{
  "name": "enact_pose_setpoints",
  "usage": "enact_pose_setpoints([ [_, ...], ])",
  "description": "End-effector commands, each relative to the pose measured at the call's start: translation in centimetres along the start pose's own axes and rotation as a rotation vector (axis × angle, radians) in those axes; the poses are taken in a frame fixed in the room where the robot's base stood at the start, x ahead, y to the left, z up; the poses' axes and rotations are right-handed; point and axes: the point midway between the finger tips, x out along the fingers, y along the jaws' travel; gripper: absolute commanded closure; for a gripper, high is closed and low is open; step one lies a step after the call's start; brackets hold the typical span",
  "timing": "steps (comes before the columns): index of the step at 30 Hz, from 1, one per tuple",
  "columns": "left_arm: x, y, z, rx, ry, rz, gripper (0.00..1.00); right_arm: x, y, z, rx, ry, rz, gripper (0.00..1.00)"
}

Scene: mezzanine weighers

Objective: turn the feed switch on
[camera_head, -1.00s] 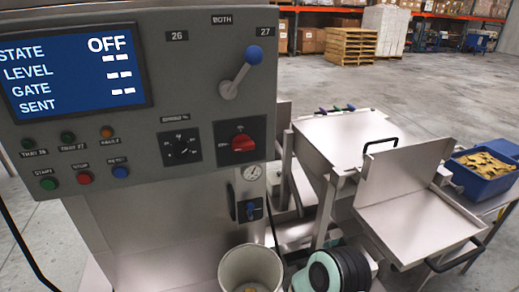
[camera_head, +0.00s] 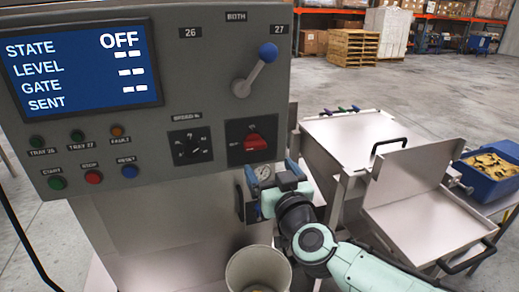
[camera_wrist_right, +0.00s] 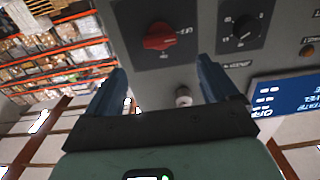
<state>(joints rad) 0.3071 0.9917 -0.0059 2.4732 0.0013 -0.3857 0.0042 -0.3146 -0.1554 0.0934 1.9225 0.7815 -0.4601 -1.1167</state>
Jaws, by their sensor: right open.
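The red rotary switch (camera_head: 255,142) sits on a black plate at the lower right of the grey panel (camera_head: 205,75); its lettering is too small to read. I take it as the feed switch. It also shows in the right wrist view (camera_wrist_right: 160,38), upside down, beyond the fingertips. The display (camera_head: 85,65) reads STATE OFF. My right gripper (camera_head: 273,172) is open and empty, just below the switch and apart from it. In the right wrist view its two blue fingers (camera_wrist_right: 161,70) are spread wide. My left gripper is out of view.
A black dial (camera_head: 190,147) sits left of the switch, and a blue-knobbed lever (camera_head: 258,70) above it. Several buttons line the panel's lower left. A pale bucket (camera_head: 258,270) stands below, and a metal tray (camera_head: 425,215) is at right.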

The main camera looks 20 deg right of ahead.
Motion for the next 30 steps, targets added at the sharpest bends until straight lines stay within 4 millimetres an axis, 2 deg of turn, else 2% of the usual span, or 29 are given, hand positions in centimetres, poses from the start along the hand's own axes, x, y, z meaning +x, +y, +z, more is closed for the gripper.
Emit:
enact_pose_setpoints([
  [6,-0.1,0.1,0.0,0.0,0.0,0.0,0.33,5.0,-0.1,0.1,0.0,-0.002,-0.001,0.13],
  [12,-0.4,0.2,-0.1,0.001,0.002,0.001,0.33,8.4,0.0,0.1,0.001,-0.001,0.001,0.13],
  [18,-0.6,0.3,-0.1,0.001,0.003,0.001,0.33,10.0,0.0,0.0,0.001,0.0,0.0,0.13],
  [27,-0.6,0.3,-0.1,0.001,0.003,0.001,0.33,10.3,0.0,0.1,0.0,-0.001,0.0,0.13],
  [28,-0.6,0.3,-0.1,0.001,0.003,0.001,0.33,10.3,0.0,0.1,0.0,-0.001,0.0,0.16],
  [30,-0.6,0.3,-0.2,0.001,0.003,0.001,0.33,10.3,0.0,0.1,0.001,-0.001,0.0,0.39],
])
